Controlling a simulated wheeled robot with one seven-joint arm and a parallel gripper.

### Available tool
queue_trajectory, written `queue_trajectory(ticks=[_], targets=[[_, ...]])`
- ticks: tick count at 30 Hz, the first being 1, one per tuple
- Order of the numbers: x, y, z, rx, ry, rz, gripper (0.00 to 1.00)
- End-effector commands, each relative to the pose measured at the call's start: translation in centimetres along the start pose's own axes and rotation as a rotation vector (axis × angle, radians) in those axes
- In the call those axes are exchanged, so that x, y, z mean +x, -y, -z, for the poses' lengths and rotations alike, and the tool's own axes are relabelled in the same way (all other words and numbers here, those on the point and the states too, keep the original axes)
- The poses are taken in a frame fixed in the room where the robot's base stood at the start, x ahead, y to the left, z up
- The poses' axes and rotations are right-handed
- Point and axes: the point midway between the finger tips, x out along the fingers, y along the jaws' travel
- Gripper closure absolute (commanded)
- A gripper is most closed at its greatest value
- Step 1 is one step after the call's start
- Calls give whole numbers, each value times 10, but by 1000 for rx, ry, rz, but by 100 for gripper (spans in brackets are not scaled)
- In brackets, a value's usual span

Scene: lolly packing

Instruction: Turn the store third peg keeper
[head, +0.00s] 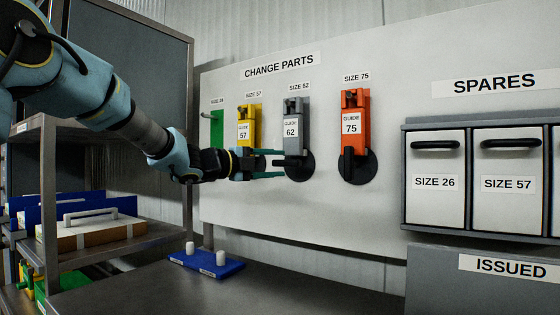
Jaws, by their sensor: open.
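The third peg, labelled SIZE 62, carries a grey guide (292,125) marked GUIDE 62 on the white board. Its dark keeper (291,163) sits at the guide's lower end in front of a round black disc (304,166). The keeper's bar looks roughly level, pointing left. My gripper (281,163) comes in from the left with its teal fingers open, one above and one below the bar. I cannot tell whether they touch it.
An orange guide (355,115) with an upright keeper hangs to the right. A yellow guide (246,128) and a green plate (217,130) are left. SPARES bins (435,200) stand far right. A blue base with white posts (207,264) sits on the bench below.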

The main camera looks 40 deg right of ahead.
Motion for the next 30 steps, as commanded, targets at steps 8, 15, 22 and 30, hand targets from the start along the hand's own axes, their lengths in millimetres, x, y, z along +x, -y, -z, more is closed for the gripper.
queue_trajectory(ticks=[8, 15, 22, 30], targets=[[20, 0, 0, -2, 1, 0, 45], [21, 0, 0, -1, 1, 0, 45], [20, 0, 0, -1, 1, 0, 70], [20, 0, 0, -1, 1, 0, 100]])
